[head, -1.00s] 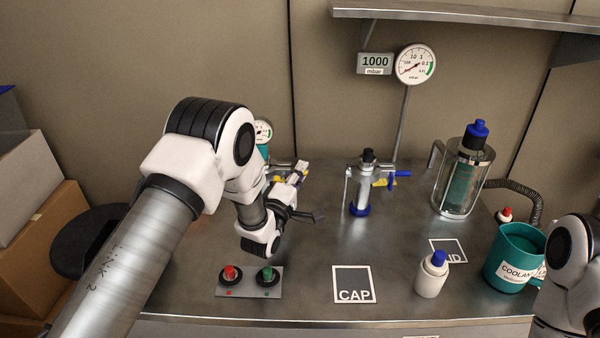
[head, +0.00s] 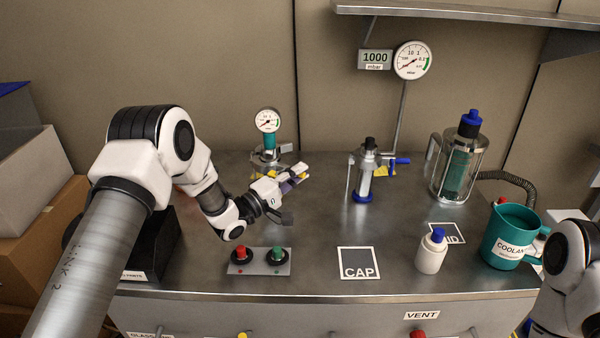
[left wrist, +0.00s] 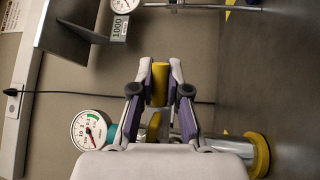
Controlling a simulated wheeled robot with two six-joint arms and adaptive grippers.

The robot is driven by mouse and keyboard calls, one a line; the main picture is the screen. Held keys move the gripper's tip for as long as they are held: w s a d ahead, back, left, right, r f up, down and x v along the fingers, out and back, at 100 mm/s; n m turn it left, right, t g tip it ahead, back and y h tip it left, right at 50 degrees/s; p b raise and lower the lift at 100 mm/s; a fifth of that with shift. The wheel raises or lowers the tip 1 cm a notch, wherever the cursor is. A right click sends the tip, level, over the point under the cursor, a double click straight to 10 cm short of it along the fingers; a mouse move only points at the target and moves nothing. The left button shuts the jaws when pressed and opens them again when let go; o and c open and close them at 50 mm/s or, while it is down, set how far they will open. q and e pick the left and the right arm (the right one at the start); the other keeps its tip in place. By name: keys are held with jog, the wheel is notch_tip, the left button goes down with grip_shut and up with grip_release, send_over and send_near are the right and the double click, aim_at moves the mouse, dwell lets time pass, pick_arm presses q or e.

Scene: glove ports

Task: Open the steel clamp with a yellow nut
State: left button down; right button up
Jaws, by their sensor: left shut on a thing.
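My left gripper (head: 298,175) is beside the small gauge stand at the back of the bench. In the left wrist view its two fingers (left wrist: 160,72) are shut on a yellow piece (left wrist: 159,85), which looks like the yellow nut. More yellow (left wrist: 154,126) shows farther down between the fingers. The steel fitting (head: 266,157) under the teal-necked gauge (head: 268,122) is partly behind the gripper, with yellow at its foot. The clamp's own shape, and whether it is open, cannot be made out. My right gripper is not in view; only part of that arm shows.
A steel fitting with a blue handle (head: 397,161) stands at mid bench. A glass vessel (head: 440,165), teal coolant jug (head: 511,235) and white bottle (head: 432,252) are to the right. A red and green button box (head: 259,269) and CAP mark (head: 358,252) lie in front.

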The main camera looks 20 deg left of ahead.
pick_arm(q)
jog(key=s+a+m+g+h, duration=0.3)
jog(key=s+m+g+h, duration=0.2)
jog(key=s+g+h, duration=0.1)
jog(key=shift+a+m+g+h+p, duration=0.2)
jog(key=shift+m+g+h+p, duration=0.15)
jog(key=shift+g, duration=0.25)
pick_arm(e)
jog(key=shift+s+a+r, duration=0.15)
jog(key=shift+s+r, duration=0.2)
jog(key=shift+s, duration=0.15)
pick_arm(q)
jog(key=c, duration=1.1)
grip_release()
jog(key=shift+c, duration=0.2)
